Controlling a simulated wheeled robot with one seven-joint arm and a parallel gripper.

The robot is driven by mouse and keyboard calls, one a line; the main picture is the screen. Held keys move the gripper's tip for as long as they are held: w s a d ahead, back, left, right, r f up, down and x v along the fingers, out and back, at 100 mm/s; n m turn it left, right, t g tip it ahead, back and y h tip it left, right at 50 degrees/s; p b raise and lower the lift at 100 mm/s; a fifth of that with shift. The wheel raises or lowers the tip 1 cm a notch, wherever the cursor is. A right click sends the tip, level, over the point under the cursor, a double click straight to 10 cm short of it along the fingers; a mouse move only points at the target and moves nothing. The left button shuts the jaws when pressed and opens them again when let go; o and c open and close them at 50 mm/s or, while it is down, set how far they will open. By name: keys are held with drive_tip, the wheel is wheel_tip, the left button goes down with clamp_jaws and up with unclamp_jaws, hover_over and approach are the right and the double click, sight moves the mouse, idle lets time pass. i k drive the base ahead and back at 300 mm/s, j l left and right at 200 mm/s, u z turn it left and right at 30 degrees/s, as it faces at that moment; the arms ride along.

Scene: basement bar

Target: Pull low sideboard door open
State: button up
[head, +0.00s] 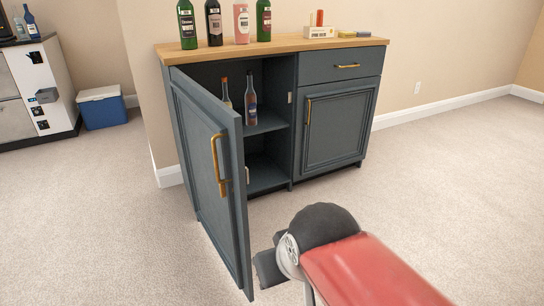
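The low sideboard (272,60) is dark blue-grey with a wooden top. Its left door (208,170) stands wide open, swung out toward me, with a vertical brass handle (217,165) on its outer face. The open compartment shows a shelf (265,124) with two bottles. The right door (340,128) is shut, below a shut drawer (343,65). My gripper (268,262) is low in front of the sideboard, just right of the open door's free edge. My arm partly hides it. I cannot tell whether it touches the door or how its fingers stand.
Several bottles (240,25) and a small white box (319,32) stand on the top. A blue cooler (102,108) and a white cabinet (45,88) are at the far left. Carpet (450,180) is clear to the right.

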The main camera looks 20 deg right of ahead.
sight(333, 122)
drive_tip(key=i+l+z, duration=0.25)
drive_tip(key=i+l, duration=0.15)
drive_tip(key=i+l+z, duration=0.5)
drive_tip(key=i, duration=0.35)
drive_tip(key=i+l+z, duration=0.2)
drive_tip(key=i, duration=0.25)
